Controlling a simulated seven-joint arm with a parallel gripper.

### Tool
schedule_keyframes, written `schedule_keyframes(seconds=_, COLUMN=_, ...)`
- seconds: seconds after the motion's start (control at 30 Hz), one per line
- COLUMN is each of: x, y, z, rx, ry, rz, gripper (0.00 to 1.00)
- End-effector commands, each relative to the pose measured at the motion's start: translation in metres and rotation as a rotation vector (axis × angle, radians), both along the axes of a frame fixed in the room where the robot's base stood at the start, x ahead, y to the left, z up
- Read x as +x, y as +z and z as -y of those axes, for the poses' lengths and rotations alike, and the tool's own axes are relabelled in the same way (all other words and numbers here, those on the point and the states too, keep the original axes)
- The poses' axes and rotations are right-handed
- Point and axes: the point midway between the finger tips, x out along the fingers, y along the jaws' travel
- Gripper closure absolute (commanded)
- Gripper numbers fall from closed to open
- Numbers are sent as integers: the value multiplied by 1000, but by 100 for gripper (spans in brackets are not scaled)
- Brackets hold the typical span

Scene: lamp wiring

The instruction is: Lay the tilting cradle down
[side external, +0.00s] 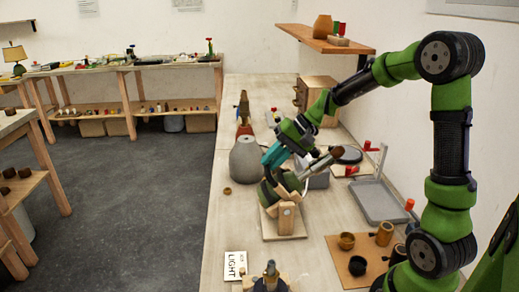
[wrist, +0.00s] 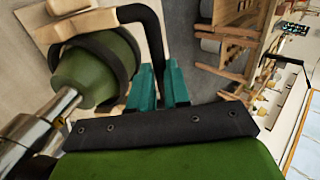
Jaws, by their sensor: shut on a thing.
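The tilting cradle stands on a pale wooden base (side external: 285,224) on the bench, with a wooden upright in front. A green body (side external: 268,196) lies tilted in its dark bands; it also shows in the wrist view (wrist: 90,75). Silver metal parts (wrist: 35,135) sit at the green body's narrow end. My gripper (side external: 268,166), with teal fingers, is at the cradle's upper side. In the wrist view my gripper (wrist: 160,82) is shut on the cradle's black curved bar (wrist: 150,30). The exact contact is partly hidden by the fingers.
A grey rounded vessel (side external: 246,158) stands close behind the cradle. A grey tray (side external: 380,202) lies to the right, and a wooden board with cups (side external: 357,262) at the front right. A "LIGHT" card (side external: 235,265) lies at the front left. A wall shelf (side external: 322,40) is above.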

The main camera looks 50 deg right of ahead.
Motion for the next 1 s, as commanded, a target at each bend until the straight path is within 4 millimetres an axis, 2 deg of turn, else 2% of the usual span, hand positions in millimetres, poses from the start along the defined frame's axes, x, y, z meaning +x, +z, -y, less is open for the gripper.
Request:
schedule_keyframes(seconds=0.57, x=-22, y=3, z=22, rx=210, ry=-4, rz=203, gripper=100)
schedule_keyframes(seconds=1.0, x=-40, y=-2, z=39, rx=199, ry=1, rz=195, gripper=100)
